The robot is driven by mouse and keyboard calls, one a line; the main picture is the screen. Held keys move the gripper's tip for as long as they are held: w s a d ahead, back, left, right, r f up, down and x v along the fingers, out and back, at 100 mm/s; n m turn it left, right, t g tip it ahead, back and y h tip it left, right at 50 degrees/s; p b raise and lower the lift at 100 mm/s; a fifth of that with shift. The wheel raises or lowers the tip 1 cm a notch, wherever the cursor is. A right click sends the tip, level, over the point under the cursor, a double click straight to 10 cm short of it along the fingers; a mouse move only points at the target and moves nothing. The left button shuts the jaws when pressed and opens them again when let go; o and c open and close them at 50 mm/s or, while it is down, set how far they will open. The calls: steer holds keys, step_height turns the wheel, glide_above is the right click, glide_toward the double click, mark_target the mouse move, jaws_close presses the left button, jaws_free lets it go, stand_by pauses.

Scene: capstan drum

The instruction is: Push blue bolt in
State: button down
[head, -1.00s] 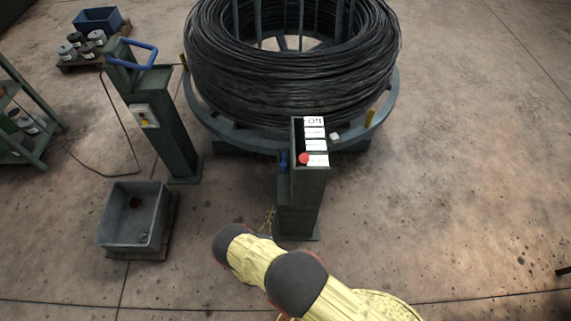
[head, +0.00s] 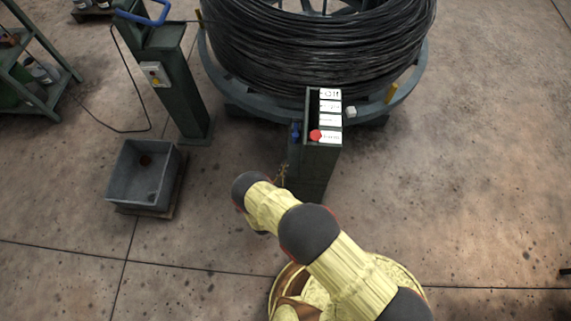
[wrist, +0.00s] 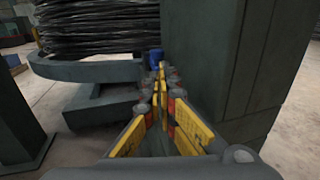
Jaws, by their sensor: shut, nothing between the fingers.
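The blue bolt (head: 295,130) sticks out at the left side of the dark green post (head: 308,172), near its top. In the wrist view the blue bolt (wrist: 154,57) shows just past my fingertips, beside the post's wall (wrist: 208,62). My gripper (wrist: 161,72) has its yellow and grey fingers together, empty, and points at the bolt. I cannot tell whether the tips touch it. In the head view my arm hides most of the gripper. A red knob (head: 316,135) and white labels (head: 330,115) are on the post's top.
A large drum of black wire (head: 320,50) stands behind the post on a round base. A second post (head: 180,85) with a blue handle (head: 145,12) is at the left. A grey bin (head: 147,178) sits on the floor at left.

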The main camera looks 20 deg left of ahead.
mark_target(295, 139)
steer(key=w+b, duration=0.2)
steer(key=w, duration=0.9)
steer(key=shift+w+d, duration=0.1)
steer(key=shift+d, duration=0.05)
steer(key=shift+w+b, duration=0.1)
steer(key=shift+b, duration=0.2)
